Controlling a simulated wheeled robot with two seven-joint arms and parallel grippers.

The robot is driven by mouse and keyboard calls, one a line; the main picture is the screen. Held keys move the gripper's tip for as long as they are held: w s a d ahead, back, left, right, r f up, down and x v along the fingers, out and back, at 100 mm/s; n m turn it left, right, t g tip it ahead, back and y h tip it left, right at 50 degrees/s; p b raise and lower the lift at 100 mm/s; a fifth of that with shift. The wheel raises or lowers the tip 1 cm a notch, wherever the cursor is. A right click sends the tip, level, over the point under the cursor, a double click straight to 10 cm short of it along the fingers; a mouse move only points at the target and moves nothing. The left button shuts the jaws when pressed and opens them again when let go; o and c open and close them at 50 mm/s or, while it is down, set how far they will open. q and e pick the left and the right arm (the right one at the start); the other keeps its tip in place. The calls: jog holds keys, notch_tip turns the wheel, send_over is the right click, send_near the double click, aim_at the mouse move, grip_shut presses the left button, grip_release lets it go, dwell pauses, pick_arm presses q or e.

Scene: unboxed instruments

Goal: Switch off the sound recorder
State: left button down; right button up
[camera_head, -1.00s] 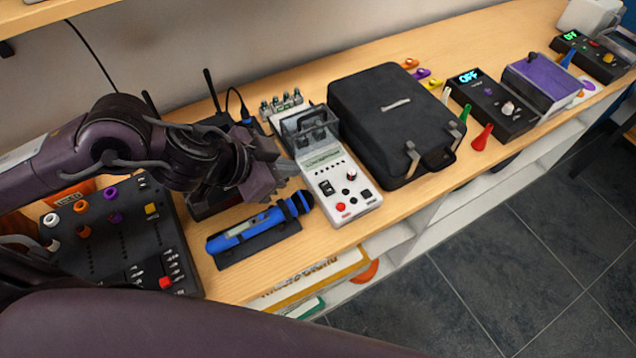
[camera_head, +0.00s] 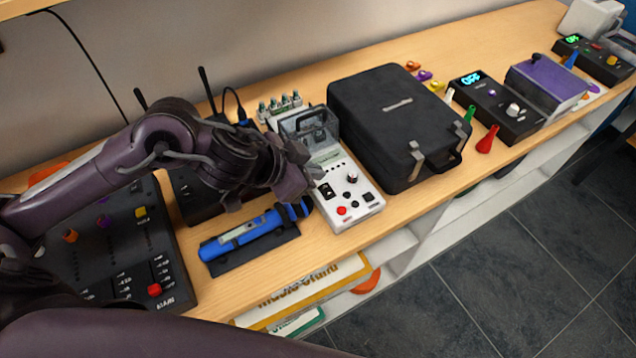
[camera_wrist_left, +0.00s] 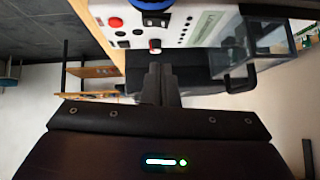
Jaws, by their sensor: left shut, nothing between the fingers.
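The white device with a red button, a knob and a small screen (camera_head: 348,205), which looks like the sound recorder, stands on the wooden bench. Its black rocker switch (camera_head: 327,191) shows on the panel. A clear hinged cover (camera_head: 308,124) stands at its back. My left gripper (camera_head: 317,172) is shut and empty, over the left edge of the panel, close to the rocker switch. In the wrist view its fingertips (camera_wrist_left: 157,68) point at the panel; contact cannot be told. My right gripper is not in view.
A blue handheld device (camera_head: 245,232) lies in a black cradle just left of the white device. A black case (camera_head: 390,110) stands close on its right. A dark mixer panel (camera_head: 120,250) is at the left. Bare bench shows in front.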

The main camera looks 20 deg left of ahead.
aim_at(327, 190)
pick_arm(q)
jog(key=f, duration=0.1)
jog(key=w+f, duration=0.1)
jog(key=f, duration=0.1)
jog(key=f+b, duration=0.1)
jog(key=shift+w+d+f, duration=0.15)
jog(key=shift+w+d, duration=0.15)
jog(key=shift+d, duration=0.1)
jog(key=shift+a+f, duration=0.1)
jog(key=shift+f, duration=0.55)
